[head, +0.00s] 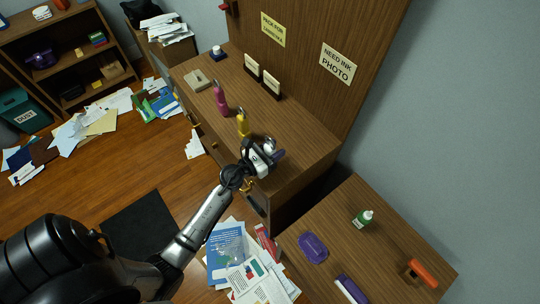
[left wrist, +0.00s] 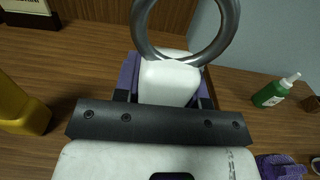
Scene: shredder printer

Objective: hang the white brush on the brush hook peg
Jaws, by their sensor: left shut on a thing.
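My left gripper (head: 268,152) is over the near right end of the wooden desk. It is shut on a white piece (left wrist: 168,82), which I take to be the white brush. In the left wrist view a large grey metal ring (left wrist: 228,30) stands above this piece, and purple parts show at its sides. In the head view the gripper mostly hides it. A red peg-like piece (head: 225,7) sticks out at the top of the desk's back panel; I cannot tell whether it is the brush hook peg. My right gripper is not in view.
A yellow bottle (head: 243,124) stands close to my left gripper, with a pink bottle (head: 219,100) farther back. The lower table (head: 385,245) holds a green bottle (head: 363,218), a purple item (head: 313,247) and an orange-topped item (head: 422,272). Papers (head: 240,260) litter the floor.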

